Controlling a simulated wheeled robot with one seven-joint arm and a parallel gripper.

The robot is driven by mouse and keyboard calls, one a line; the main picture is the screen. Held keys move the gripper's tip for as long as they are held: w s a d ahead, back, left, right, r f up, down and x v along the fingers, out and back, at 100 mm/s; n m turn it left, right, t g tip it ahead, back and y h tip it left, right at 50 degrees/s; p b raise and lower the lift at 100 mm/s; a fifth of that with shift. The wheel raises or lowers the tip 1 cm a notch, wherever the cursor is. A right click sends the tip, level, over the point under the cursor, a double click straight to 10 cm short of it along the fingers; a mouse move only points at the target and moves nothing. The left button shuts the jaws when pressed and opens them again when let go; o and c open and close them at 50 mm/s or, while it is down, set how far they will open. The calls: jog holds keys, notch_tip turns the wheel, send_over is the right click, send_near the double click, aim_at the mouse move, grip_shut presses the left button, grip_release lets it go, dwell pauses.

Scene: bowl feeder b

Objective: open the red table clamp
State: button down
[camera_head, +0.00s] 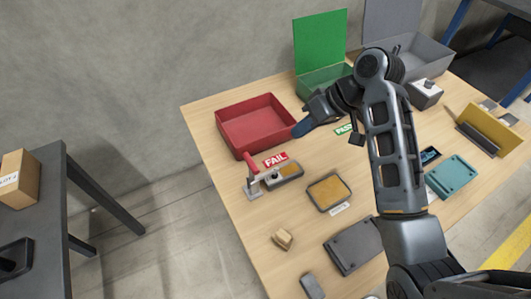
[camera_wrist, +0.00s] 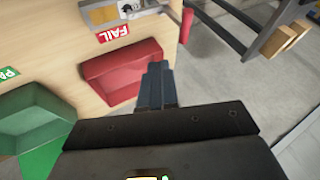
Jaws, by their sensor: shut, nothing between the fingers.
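The table clamp (camera_head: 254,186) stands near the left edge of the wooden table, with a grey metal base. Its red handle (camera_head: 250,162) points up and tilts a little left, and its arm reaches right over a grey part with a tan top (camera_head: 289,170). My gripper (camera_head: 300,129) is shut and empty. It is up and right of the clamp in the head view, apart from it. In the wrist view my fingers (camera_wrist: 158,80) overlap the red bin.
The red bin (camera_head: 226,114) stands behind the clamp, beside a FAIL label (camera_head: 275,160). A green bin (camera_head: 312,86) stands farther back. A tan-topped tray (camera_head: 329,193) and a dark box (camera_head: 350,248) lie right and front. Bare table surrounds the clamp's front.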

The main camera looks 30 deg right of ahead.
jog(key=w+a+f, duration=0.3)
jog(key=a+f, duration=0.5)
jog(key=f, duration=0.1)
jog(key=shift+w+a+p, duration=0.15)
jog(key=shift+w+p, duration=0.1)
jog(key=shift+p, duration=0.1)
jog(key=shift+a, duration=0.15)
